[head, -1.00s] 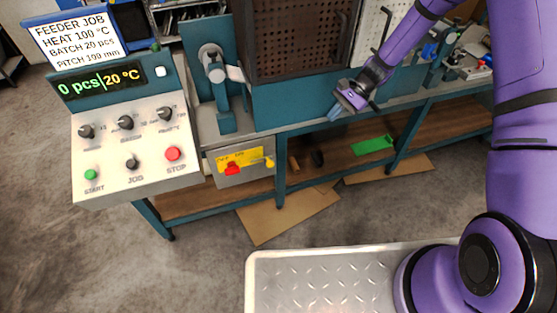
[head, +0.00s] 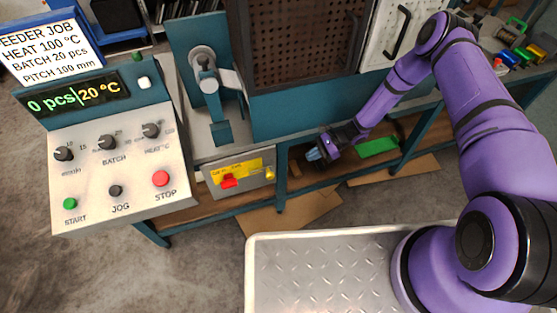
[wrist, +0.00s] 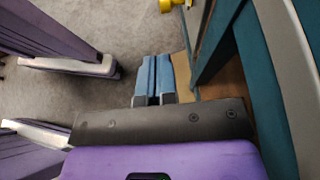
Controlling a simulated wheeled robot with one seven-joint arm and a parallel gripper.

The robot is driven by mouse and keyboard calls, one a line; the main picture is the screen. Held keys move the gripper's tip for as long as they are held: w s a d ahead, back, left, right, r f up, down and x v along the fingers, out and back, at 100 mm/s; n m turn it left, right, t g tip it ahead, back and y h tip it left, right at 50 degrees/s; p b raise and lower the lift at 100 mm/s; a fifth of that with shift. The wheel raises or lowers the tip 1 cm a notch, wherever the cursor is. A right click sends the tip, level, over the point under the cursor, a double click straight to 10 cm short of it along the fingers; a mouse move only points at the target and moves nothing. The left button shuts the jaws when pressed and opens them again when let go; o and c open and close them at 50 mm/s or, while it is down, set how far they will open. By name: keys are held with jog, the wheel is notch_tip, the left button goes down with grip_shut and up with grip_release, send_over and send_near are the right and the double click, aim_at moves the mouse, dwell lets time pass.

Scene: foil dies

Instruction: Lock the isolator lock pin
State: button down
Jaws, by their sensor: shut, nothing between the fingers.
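The isolator is a grey box (head: 240,189) with a yellow label (head: 238,168), on the front of the bench below the press. A red handle (head: 229,181) sits at its lower left. A small yellow part (head: 270,173), apparently the lock pin, is at its right end. A yellow piece (wrist: 172,4) shows at the top edge of the wrist view, partly cut off. My gripper (head: 314,154) is to the right of the isolator, apart from it. Its blue fingertips (wrist: 152,78) are together and empty. The pin's exact seating is too small to tell.
The control panel (head: 120,160) with knobs and buttons stands left of the isolator. A teal bench leg (head: 281,180) stands between the isolator and my gripper. A lower shelf holds a green plate (head: 378,147). Cardboard lies on the floor below.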

jog(key=shift+w+a+f, duration=0.1)
jog(key=shift+w+f, duration=0.2)
jog(key=shift+w, duration=0.05)
jog(key=shift+a, duration=0.1)
send_near(267, 176)
jog(key=a+f, duration=0.4)
jog(key=shift+s+r, duration=0.1)
jog(key=shift+s, duration=0.3)
jog(key=a, duration=0.2)
jog(key=s+a, duration=0.1)
jog(key=a, duration=0.1)
jog(key=shift+s+a, duration=0.25)
jog(key=shift+a, duration=0.25)
jog(key=shift+r, duration=0.1)
jog(key=v, duration=1.4)
jog(key=shift+d, duration=0.3)
